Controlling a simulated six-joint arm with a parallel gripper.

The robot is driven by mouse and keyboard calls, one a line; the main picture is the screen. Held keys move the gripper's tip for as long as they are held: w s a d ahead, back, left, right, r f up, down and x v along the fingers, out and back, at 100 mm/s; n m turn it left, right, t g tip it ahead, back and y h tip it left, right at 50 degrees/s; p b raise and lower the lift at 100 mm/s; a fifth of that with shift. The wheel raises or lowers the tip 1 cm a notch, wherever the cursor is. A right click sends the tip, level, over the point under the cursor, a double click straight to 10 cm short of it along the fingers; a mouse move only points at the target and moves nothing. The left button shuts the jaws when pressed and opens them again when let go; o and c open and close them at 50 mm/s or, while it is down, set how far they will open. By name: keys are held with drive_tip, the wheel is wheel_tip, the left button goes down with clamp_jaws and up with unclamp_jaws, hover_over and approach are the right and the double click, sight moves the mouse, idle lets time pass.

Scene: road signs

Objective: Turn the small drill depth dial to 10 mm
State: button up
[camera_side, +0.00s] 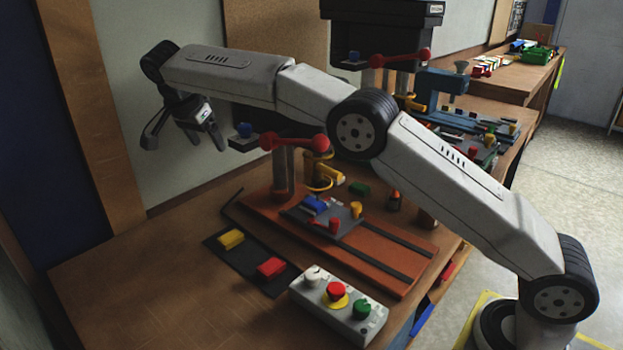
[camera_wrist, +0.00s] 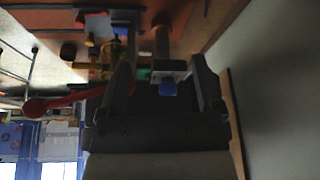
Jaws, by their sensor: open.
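The small drill (camera_side: 285,170) stands on an orange base, with a red lever. Its depth dial looks like a small blue knob (camera_side: 245,130) on a dark bracket at the drill head's left end. Any scale marks are too small to read. In the wrist view the blue knob (camera_wrist: 168,89) appears between the two fingers of my gripper (camera_wrist: 163,62). I cannot tell its distance there.
A larger drill (camera_side: 385,30) with a similar blue knob stands behind. The red lever (camera_side: 293,142) sticks out beside the small drill's knob. A button box (camera_side: 338,305) and a dark mat (camera_side: 250,262) with yellow and red blocks lie in front. The table's front left is clear.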

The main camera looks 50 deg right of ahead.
drive_tip(key=shift+d, duration=0.1)
drive_tip(key=n+t+y, duration=0.3)
drive_tip(key=n+y, duration=0.3)
drive_tip(key=n, duration=1.2)
approach(245, 125)
drive_tip(key=shift+w+a+f, duration=0.1)
drive_tip(key=shift+a+f, duration=0.2)
drive_tip(key=shift+f, duration=0.35)
drive_tip(key=shift+f, duration=0.1)
drive_tip(key=shift+x, duration=3.8)
drive_tip(key=shift+w+d, duration=0.1)
clamp_jaws()
